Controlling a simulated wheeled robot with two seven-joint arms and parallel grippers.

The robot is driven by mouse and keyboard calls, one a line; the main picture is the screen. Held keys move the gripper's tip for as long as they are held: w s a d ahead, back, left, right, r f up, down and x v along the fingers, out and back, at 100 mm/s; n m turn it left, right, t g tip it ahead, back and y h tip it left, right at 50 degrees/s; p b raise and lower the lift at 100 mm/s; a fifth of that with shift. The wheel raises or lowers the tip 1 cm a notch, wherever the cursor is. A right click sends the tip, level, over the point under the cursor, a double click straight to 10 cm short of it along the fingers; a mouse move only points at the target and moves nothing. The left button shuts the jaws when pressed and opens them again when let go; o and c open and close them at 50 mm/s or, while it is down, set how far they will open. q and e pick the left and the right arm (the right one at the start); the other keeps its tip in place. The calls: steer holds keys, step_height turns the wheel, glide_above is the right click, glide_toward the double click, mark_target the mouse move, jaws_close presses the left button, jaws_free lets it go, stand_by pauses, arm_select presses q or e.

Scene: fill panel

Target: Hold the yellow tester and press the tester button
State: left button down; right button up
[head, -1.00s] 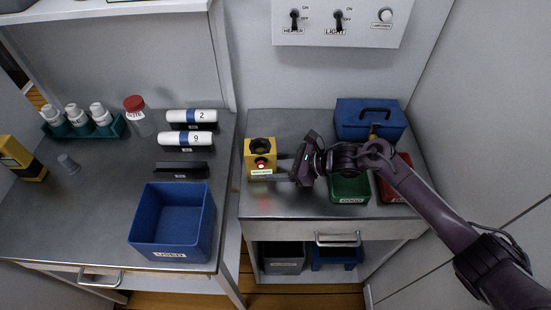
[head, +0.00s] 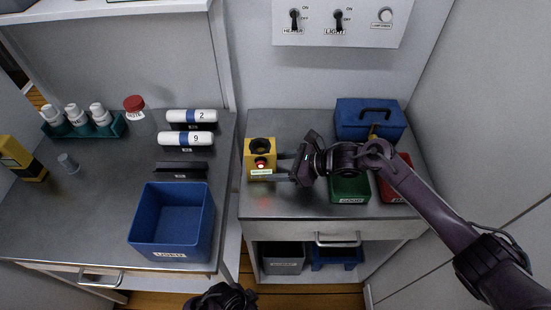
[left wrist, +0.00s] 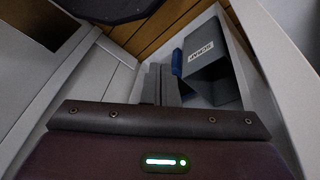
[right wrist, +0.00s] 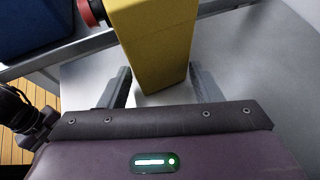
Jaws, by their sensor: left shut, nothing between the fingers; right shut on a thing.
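The yellow tester (head: 249,161) stands on the right-hand metal table near its left edge. It has a dark round socket on top, a red button (head: 261,164) on the front and a pale label below. My right gripper (head: 282,168) reaches it from the right and is shut on it. My left gripper is shut and empty in the left wrist view (left wrist: 161,84), low in front of the tables. Only its dark wrist part shows at the head view's bottom edge.
A blue bin (head: 172,255) sits on the left table's front corner. A green box (head: 349,188), a red box (head: 404,170) and a blue case (head: 369,119) stand right of the tester. A grey bin (left wrist: 212,75) is on the shelf below. A gap separates the tables.

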mark_target(261, 165)
arm_select(q)
steer(key=w+d+r+n+t+h, duration=0.1)
steer(key=w+r+n+t, duration=0.3)
steer(key=r, duration=0.8)
steer(key=w+d+r+m+t, duration=0.15)
steer(key=w+r, duration=0.35)
steer(key=r, duration=0.6)
steer(key=w+d+r+n+t+h, duration=0.1)
steer(key=w+r+n+t, duration=0.3)
steer(key=r, duration=0.8)
steer(key=w+m, duration=0.1)
steer(key=w, duration=0.8)
steer(key=shift+w+a, duration=0.2)
steer(key=shift+w, duration=0.15)
steer(key=shift+w+g, duration=0.15)
steer(key=shift+g, duration=0.1)
steer(key=shift+w, duration=0.5)
steer(key=shift+s, duration=0.1)
steer(key=shift+s, duration=0.55)
arm_select(e)
steer(key=shift+c, duration=0.2)
